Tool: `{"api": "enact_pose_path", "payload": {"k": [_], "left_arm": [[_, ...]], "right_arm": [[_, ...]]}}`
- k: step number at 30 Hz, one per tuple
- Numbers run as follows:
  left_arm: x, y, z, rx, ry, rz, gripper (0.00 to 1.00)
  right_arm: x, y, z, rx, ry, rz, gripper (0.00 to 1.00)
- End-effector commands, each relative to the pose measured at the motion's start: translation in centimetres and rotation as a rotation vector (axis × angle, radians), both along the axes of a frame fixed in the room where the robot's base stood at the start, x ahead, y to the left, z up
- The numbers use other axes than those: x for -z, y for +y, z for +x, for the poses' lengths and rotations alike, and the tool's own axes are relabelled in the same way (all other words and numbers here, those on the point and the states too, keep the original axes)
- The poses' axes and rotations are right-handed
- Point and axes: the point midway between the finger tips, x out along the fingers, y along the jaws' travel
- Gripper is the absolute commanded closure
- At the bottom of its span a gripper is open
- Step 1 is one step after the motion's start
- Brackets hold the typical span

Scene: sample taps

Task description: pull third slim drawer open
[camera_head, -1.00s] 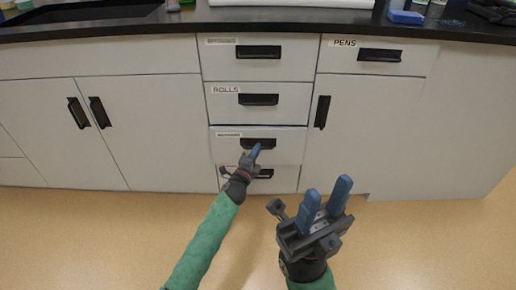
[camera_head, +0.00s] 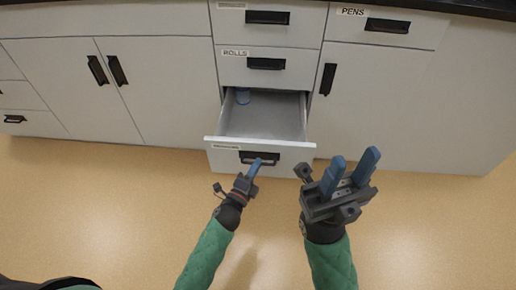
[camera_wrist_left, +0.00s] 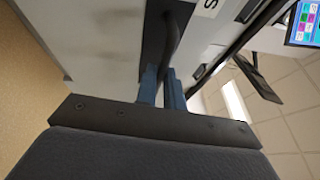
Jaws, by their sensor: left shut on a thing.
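The third slim drawer (camera_head: 228,156) stands well out from the cabinet in the head view, with its inside visible. My right gripper (camera_head: 353,172) is open and empty, in the air to the right of the drawer front.
Above are the drawer labelled ROLLS (camera_head: 290,68) and another drawer (camera_head: 300,22). The PENS drawer (camera_head: 425,30) is at upper right, over a cupboard door (camera_head: 370,100). Cupboard doors (camera_head: 170,90) stand at left. The tan floor (camera_head: 110,205) in front is clear.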

Motion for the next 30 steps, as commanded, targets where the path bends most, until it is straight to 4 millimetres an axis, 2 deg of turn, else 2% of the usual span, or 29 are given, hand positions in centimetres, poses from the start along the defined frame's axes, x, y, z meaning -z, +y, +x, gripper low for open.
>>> {"api": "enact_pose_path", "payload": {"k": [1, 6, 12, 18, 29, 30], "left_arm": [[0.1, 0.1, -1.2, -0.002, 0.005, -0.002, 1.00], [0.1, 0.0, -4.2, -0.002, 0.004, -0.001, 1.00], [0.1, 0.0, -6.3, -0.001, 0.002, 0.000, 1.00], [0.1, 0.0, -7.0, -0.001, 0.002, 0.001, 1.00], [0.1, 0.0, -7.1, -0.001, 0.002, 0.001, 1.00], [0.1, 0.0, -7.1, -0.001, 0.001, 0.000, 0.82]], "right_arm": [[-0.1, 0.0, 0.0, 0.002, 0.002, -0.001, 0.64], [0.1, 0.1, -0.1, 0.005, 0.011, -0.002, 0.64], [0.1, 0.0, -0.2, 0.008, 0.015, -0.001, 0.64], [-0.1, 0.0, -0.1, 0.009, 0.010, 0.000, 0.64], [-0.2, 0.0, -0.1, 0.009, 0.006, 0.001, 0.64], [-0.2, 0.0, -0.1, 0.009, 0.006, 0.001, 0.64]]}}
